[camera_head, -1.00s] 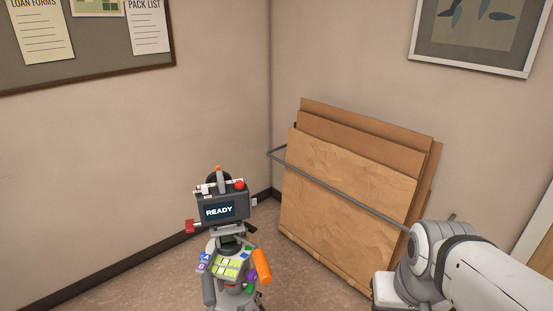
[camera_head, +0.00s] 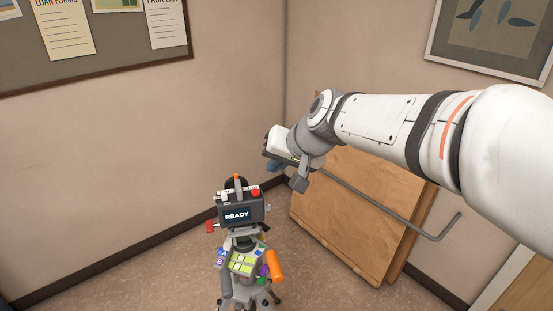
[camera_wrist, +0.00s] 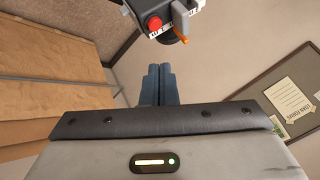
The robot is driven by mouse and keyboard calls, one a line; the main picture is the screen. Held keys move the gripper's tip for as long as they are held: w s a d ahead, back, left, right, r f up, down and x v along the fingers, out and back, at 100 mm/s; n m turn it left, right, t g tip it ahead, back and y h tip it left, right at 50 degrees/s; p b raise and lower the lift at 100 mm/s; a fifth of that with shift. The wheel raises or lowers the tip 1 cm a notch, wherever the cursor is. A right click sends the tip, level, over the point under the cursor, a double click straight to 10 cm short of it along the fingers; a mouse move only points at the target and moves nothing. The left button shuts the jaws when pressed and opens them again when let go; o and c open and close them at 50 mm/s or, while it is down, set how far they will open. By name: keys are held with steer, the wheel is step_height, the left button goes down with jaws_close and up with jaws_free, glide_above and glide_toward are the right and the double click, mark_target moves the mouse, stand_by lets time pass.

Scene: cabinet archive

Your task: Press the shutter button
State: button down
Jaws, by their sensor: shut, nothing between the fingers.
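The camera (camera_head: 244,214) is a dark box on a tripod, with a screen reading READY. A red round button (camera_head: 255,193) sits on its top right, beside an orange-tipped part (camera_head: 237,180). My gripper (camera_head: 272,167) is above and to the right of the camera, apart from it. In the wrist view the two blue-grey fingers (camera_wrist: 159,70) are together with nothing between them. The red button (camera_wrist: 154,23) shows just beyond their tips, near the top edge, and the orange part (camera_wrist: 181,37) is to its right. The camera is partly cut off there.
Brown boards (camera_head: 345,212) lean against the right wall behind a grey rail (camera_head: 385,208). A notice board (camera_head: 75,70) hangs on the left wall. The floor to the left is clear.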

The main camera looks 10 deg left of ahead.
step_height(320, 180, up, 3)
steer(key=y, duration=0.1)
glide_above(256, 193)
steer(key=shift+s+d+p, duration=0.1)
steer(key=shift+d+p, duration=0.15)
steer(key=shift+p, duration=0.1)
step_height(256, 193, down, 8)
steer(key=b, duration=0.6)
steer(key=shift+f+b, duration=0.4)
steer(key=shift+b, duration=0.2)
steer(key=shift+f, duration=0.1)
stand_by(1.0)
steer(key=shift+f+b, duration=0.35)
steer(key=shift+b, duration=0.25)
